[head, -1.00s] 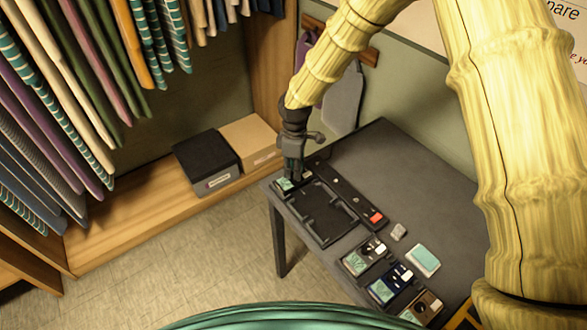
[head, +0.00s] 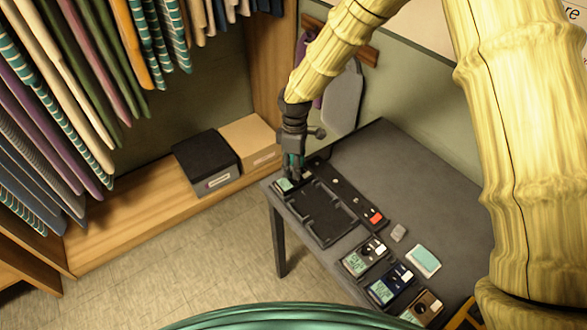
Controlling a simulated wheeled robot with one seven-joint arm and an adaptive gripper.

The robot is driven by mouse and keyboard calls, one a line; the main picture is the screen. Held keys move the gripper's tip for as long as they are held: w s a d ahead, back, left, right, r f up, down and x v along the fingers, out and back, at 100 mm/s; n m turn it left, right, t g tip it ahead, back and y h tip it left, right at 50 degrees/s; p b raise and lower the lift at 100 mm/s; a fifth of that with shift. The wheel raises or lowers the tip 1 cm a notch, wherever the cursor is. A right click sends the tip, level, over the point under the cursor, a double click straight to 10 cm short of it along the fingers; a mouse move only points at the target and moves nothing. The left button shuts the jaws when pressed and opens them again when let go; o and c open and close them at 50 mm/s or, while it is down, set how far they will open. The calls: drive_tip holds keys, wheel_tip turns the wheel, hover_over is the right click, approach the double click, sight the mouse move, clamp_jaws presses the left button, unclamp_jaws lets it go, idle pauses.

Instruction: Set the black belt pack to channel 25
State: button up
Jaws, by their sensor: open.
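A small dark pack with a pale green screen (head: 284,184) lies at the table's left corner. It looks like the black belt pack, but its channel reading is too small to make out. My gripper (head: 294,176) points down over this pack's right end. It is open, and its fingers hide part of the pack. I cannot tell whether they touch it. Three other packs lie at the table's front right: a dark grey one (head: 364,256), a blue one (head: 390,286) and a brown one (head: 423,308).
A black tray (head: 318,214) lies beside the pack. A long dark strip with a red end (head: 376,217) runs behind it. A grey block (head: 398,233) and a teal-topped pad (head: 424,259) lie to the right. The grey table (head: 405,180) is clear at the back.

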wheel_tip(320, 180, up, 10)
drive_tip(key=shift+w, duration=0.3)
drive_tip(key=shift+r, duration=0.1)
idle(0.4)
